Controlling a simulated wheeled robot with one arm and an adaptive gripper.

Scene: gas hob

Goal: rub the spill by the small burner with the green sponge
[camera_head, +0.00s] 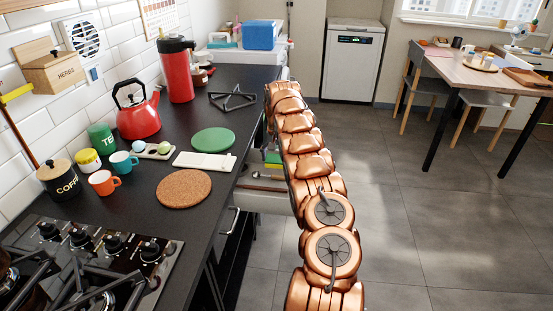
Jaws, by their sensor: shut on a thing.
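My copper arm reaches forward over the right side of the counter, and its far end bends down toward an open drawer (262,199). My gripper (271,146) is mostly hidden behind the arm links, low at the drawer. It is shut on the green sponge (272,157), of which only a small green part shows beside the arm. The gas hob (165,262) is at the lower left, cut by the picture edge, far from my gripper. I cannot make out a spill on its visible part.
The black counter holds a cork mat (184,188), a white board (205,161), a green round mat (213,140), a red kettle (138,118), a red flask (177,70), an orange mug (103,183) and jars. A wooden-handled utensil (264,176) lies in the drawer.

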